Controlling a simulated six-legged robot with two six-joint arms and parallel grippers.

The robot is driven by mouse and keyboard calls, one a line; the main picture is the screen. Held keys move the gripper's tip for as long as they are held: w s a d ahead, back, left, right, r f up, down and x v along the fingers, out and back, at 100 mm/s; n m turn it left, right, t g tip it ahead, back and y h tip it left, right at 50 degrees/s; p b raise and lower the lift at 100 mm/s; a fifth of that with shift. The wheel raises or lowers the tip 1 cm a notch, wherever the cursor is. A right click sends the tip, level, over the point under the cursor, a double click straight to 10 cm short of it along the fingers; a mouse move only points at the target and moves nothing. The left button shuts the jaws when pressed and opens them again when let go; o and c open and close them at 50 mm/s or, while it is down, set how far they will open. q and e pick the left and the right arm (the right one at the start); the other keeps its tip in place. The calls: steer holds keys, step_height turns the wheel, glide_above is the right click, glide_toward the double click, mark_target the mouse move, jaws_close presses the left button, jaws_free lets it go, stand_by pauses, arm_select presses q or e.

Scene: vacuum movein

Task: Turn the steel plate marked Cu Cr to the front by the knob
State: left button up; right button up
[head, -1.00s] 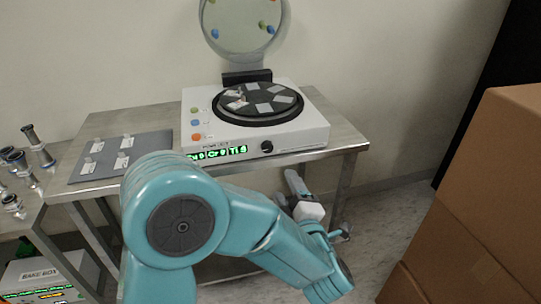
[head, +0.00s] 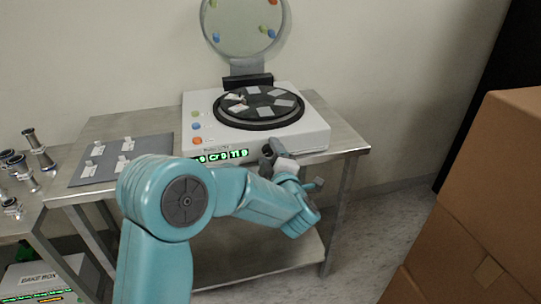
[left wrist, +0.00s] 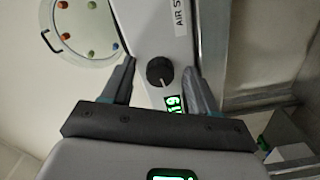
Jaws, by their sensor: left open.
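The white machine (head: 312,132) stands on a steel bench, with a dark round turntable (head: 258,101) on top. Several grey steel plates (head: 265,112) lie on the turntable; a small pale piece stands on its left part. I cannot read Cu Cr on any plate. My left gripper (head: 270,152) is open at the machine's front. In the left wrist view its fingers (left wrist: 158,76) are on either side of the knob, apart from it. My right gripper is not in view.
A green display (head: 222,157) and coloured buttons (head: 197,126) are on the machine's front and left. A round lid (head: 243,25) stands raised behind. A grey mat (head: 118,160) with small parts lies left. Cardboard boxes (head: 490,190) stand right.

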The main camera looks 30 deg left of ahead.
arm_select(q)
steer(key=c, duration=1)
steer(key=shift+c, duration=0.2)
steer(key=shift+m, duration=0.3)
steer(key=m+p, duration=0.2)
steer(key=m, duration=0.2)
steer(key=shift+m+p, duration=0.65)
steer(key=shift+m, duration=0.95)
steer(key=o, duration=1)
steer(key=shift+o, duration=0.2)
